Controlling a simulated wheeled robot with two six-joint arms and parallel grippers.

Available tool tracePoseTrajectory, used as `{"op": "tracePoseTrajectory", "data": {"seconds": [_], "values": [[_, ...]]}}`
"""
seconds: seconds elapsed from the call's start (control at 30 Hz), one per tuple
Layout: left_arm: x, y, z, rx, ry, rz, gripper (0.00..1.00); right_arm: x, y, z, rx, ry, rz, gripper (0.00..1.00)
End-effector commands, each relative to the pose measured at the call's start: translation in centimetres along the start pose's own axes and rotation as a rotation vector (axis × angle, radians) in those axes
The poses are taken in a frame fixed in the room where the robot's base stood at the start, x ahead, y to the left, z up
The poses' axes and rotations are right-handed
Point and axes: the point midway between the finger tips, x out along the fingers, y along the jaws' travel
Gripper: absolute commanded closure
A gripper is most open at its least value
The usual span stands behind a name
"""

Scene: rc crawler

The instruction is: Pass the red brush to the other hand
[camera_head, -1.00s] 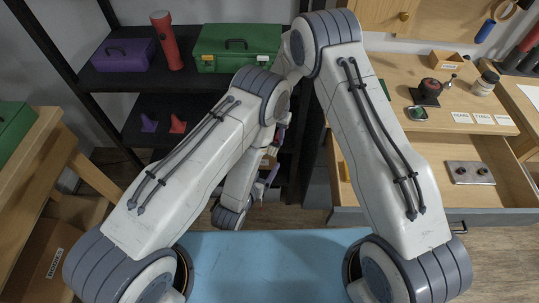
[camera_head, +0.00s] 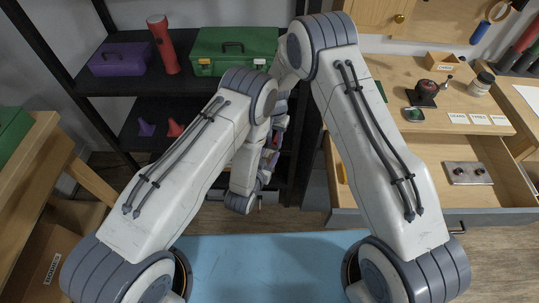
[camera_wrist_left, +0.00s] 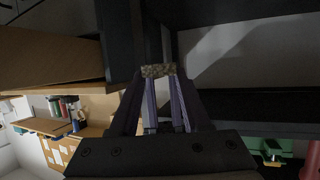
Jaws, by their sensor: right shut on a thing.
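In the left wrist view my left gripper (camera_wrist_left: 158,80) has its two long fingers apart, with a gap between them. A short tan, speckled strip like bristles (camera_wrist_left: 157,70) lies across the fingertips; it looks like part of the red brush. Whether the fingers touch it cannot be told. In the head view both hands are close together, mostly behind my arms. A small reddish patch (camera_head: 268,155) shows there, perhaps the brush. My right gripper (camera_head: 276,135) is largely hidden by the arms, shut on what seems to be the brush.
A black shelf behind the hands holds a purple toolbox (camera_head: 121,58), a red flashlight (camera_head: 163,45), a green toolbox (camera_head: 234,51) and small cones (camera_head: 174,129). A wooden workbench with an open drawer (camera_head: 490,172) stands at right. A blue surface (camera_head: 265,262) lies in front.

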Motion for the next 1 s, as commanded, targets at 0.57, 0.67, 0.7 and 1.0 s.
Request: {"op": "tracePoseTrajectory", "data": {"seconds": [0.57,0.67,0.7,1.0], "values": [[0.0,0.3,-0.1,0.001,0.004,0.010,1.00,-0.3,-0.3,-0.1,0.002,0.005,-0.007,0.36],[0.0,0.3,-0.1,0.001,0.004,0.009,1.00,-1.4,-0.3,-0.1,0.002,0.006,-0.008,0.36],[0.0,0.3,-0.1,0.001,0.003,0.009,1.00,-2.0,-0.3,-0.1,0.002,0.006,-0.008,0.36],[0.0,0.3,-0.1,0.001,0.003,0.009,1.00,-8.3,-0.3,-0.1,0.002,0.008,-0.010,0.36]]}}
